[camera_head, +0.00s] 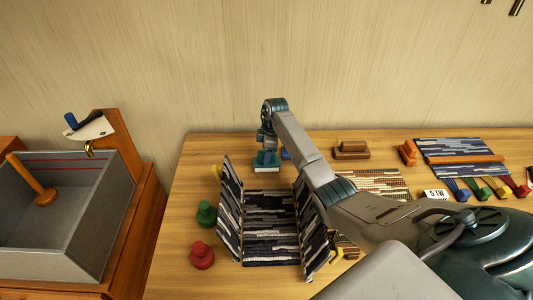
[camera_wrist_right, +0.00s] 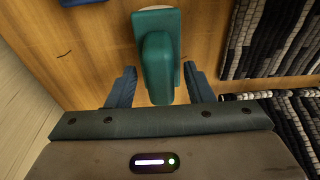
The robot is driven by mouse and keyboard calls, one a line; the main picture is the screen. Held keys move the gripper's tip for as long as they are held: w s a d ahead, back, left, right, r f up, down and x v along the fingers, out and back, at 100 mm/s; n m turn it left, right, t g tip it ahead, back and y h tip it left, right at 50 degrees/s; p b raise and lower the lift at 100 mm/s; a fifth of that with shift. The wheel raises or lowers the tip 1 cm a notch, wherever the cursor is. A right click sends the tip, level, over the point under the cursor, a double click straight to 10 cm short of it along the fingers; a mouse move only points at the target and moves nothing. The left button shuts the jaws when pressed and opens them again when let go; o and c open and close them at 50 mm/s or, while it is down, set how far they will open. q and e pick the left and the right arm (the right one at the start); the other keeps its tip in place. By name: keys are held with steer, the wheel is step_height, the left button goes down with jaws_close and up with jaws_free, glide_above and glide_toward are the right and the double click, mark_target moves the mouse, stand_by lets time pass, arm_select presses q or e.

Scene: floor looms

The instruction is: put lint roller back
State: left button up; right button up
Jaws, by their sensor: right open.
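A teal object with an upright grip and a white lower edge (camera_head: 266,163) stands on the wooden table near its back edge; it looks like the lint roller, though I cannot be sure. In the right wrist view its teal grip (camera_wrist_right: 158,62) rises between the two blue fingers. My right gripper (camera_head: 267,143) is above it, pointing down, and its jaws (camera_wrist_right: 160,88) are open on either side of the grip. In the head view the gripper hides part of it. My left gripper is not in view.
A folded dark woven piece (camera_head: 270,218) stands just in front, with green (camera_head: 206,213) and red (camera_head: 202,256) knobs beside it. A grey bin (camera_head: 70,215) holding an orange-handled tool (camera_head: 32,180) is at left. Several blocks and woven samples lie at right, partly behind my arm.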

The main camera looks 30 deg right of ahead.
steer(key=shift+d+r+b, duration=0.1)
steer(key=shift+r+b, duration=0.25)
steer(key=shift+r, duration=0.05)
step_height(320, 180, up, 11)
steer(key=s+d+b, duration=0.1)
steer(key=b, duration=0.2)
steer(key=shift+d, duration=0.15)
steer(key=shift+r, duration=0.1)
